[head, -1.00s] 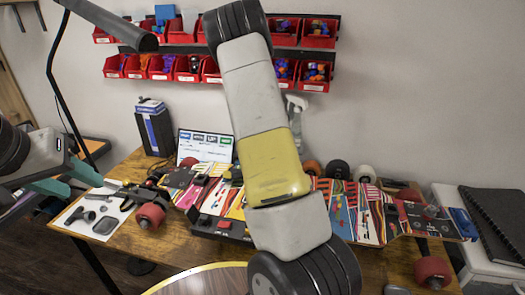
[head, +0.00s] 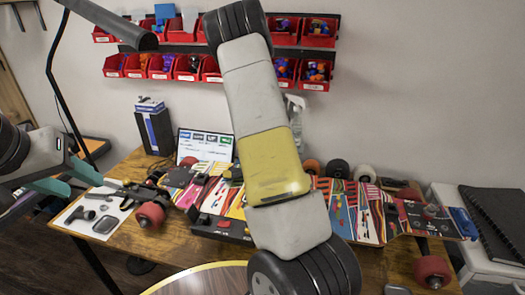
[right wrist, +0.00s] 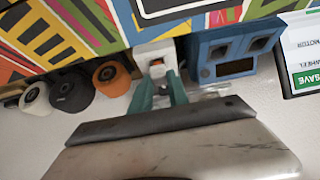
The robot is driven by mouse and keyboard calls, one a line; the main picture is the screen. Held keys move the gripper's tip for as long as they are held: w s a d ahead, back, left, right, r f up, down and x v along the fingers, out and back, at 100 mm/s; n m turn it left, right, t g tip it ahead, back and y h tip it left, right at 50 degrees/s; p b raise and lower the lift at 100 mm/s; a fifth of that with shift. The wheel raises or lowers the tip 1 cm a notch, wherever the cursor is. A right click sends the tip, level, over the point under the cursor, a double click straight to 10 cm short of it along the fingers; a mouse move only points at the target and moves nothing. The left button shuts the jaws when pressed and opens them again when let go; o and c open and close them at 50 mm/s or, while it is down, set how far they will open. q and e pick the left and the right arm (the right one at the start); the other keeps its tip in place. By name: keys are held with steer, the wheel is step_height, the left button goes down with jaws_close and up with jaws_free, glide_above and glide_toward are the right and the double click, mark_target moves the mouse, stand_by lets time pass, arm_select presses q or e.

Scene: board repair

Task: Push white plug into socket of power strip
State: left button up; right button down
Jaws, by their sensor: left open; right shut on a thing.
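The white plug (right wrist: 152,48) shows in the right wrist view, between the teal fingertips of my right gripper (right wrist: 160,82), which is shut on it. In the head view a black strip-like unit with red parts (head: 222,228) lies at the front of the table, partly behind my right arm. That arm hides my right gripper and the plug there. My left gripper (head: 68,180) is open and empty at the left.
A colourful skateboard deck (head: 355,212) lies along the table (head: 185,250). A blue device (right wrist: 232,55) stands beside the plug, with several wheels (right wrist: 70,93) on the other side. Red bins (head: 190,68) hang on the wall. A white sheet with tools (head: 100,215) lies at left.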

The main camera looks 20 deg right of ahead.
steer(key=shift+f, duration=0.4)
stand_by(0.3)
steer(key=c, duration=0.9)
jaws_free()
steer(key=shift+r, duration=0.35)
steer(key=shift+r, duration=1.15)
steer(key=shift+r, duration=3.05)
